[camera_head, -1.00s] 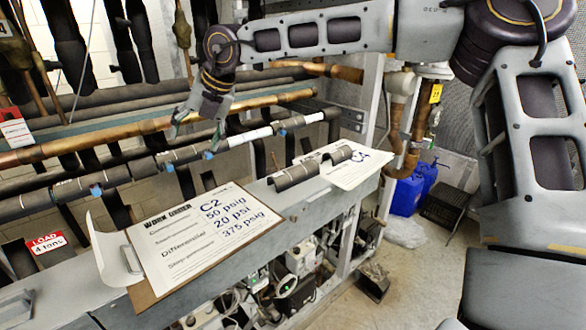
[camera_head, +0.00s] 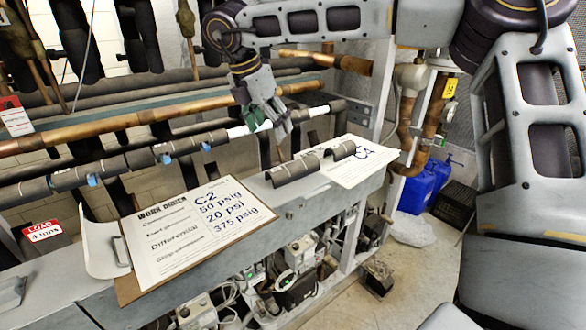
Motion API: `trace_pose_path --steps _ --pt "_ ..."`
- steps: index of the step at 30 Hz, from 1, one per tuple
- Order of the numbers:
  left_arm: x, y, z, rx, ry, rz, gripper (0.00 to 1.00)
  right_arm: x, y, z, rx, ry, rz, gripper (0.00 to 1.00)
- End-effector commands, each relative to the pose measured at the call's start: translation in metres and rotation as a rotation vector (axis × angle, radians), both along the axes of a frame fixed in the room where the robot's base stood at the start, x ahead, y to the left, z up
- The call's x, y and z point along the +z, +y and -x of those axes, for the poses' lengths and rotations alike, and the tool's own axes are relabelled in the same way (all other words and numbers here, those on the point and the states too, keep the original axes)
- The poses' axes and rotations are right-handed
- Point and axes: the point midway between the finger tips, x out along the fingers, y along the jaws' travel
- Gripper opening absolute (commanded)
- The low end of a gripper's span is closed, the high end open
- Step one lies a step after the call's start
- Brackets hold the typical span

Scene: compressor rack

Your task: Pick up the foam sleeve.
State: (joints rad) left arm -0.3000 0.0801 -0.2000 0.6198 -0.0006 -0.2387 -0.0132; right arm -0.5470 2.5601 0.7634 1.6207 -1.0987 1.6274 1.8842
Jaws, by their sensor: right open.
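Two short dark half-round foam sleeve pieces lie on the grey ledge: a nearer, larger one (camera_head: 292,172) and a farther one (camera_head: 341,150) beside a printed sheet. I cannot tell which one the task means. My right gripper (camera_head: 271,127) is open and empty. Its fingers point down, above and left of the nearer sleeve in the picture and apart from it, and overlap the pipe behind. My left gripper is not in view.
A clipboard with a C2 work order (camera_head: 195,232) lies on the ledge, with a curved white piece (camera_head: 107,250) at its left. A C4 sheet (camera_head: 362,170) lies under or beside the farther sleeve. Copper (camera_head: 110,131) and foam-covered pipes (camera_head: 130,162) run behind the ledge.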

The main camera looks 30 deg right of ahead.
Motion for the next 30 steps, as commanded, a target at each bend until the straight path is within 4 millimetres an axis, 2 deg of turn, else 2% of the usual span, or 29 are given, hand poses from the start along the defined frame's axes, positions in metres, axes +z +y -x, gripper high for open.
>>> trace_pose_path --steps 4,10,24,30 --pt "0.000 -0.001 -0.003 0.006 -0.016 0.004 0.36 0.003 -0.009 0.013 -0.160 0.003 0.036 0.72" --pt "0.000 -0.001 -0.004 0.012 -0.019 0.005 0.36 0.003 -0.011 0.016 -0.284 -0.034 0.038 0.72" --pt "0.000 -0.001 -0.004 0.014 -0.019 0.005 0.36 0.003 -0.011 0.016 -0.314 -0.046 0.035 0.72" --pt "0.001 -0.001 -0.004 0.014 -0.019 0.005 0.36 -0.005 -0.014 0.015 -0.314 -0.046 0.035 0.72"
